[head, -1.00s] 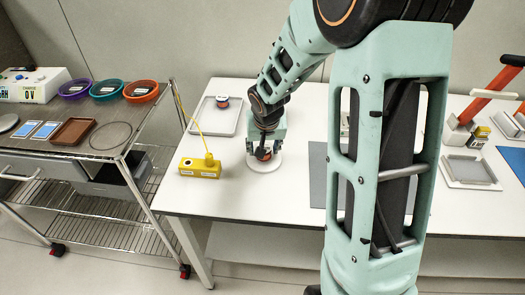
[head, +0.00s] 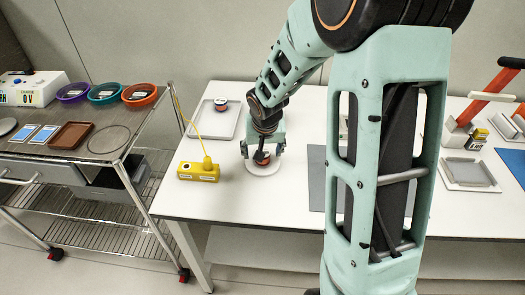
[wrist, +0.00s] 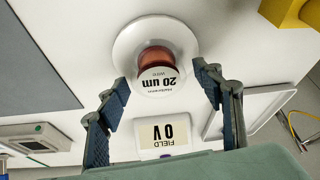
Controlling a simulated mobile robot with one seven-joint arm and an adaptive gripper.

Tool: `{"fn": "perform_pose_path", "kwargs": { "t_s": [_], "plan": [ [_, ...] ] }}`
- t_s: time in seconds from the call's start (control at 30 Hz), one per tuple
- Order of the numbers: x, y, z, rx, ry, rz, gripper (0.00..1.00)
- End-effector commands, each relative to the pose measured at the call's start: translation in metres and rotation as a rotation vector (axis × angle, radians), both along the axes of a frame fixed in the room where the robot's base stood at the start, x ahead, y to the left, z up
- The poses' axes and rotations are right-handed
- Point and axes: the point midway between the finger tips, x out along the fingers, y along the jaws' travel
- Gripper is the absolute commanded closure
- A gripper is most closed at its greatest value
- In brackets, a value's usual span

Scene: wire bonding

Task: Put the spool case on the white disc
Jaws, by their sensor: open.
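The spool case (wrist: 157,62), with a reddish-brown body and a white face marked "20 um", is on the white disc (wrist: 124,48) in the wrist view. The disc's rim shows around it. In the head view the case (head: 262,157) is on the disc (head: 263,169) near the table's left front, partly hidden by my gripper. My gripper (wrist: 165,86) is open, with one finger on each side of the case and visible gaps between. In the head view my gripper (head: 263,151) is low over the disc.
A yellow block (head: 198,172) with a cord stands left of the disc. A grey tray (head: 206,126) with another spool (head: 220,104) lies behind it. A grey mat (head: 316,178) lies to the right. A cart (head: 103,142) with bowls stands at the left.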

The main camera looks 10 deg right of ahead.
Motion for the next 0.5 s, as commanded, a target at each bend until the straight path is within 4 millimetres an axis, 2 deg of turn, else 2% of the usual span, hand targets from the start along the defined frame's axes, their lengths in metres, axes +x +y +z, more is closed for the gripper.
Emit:
{"fn": "perform_pose_path", "kwargs": {
  "t_s": [0.3, 0.5],
  "plan": [
    [-0.023, 0.002, 0.063, -0.001, -0.005, -0.001, 0.39],
    [-0.037, 0.004, 0.093, -0.001, -0.004, -0.001, 0.39]
  ]
}}
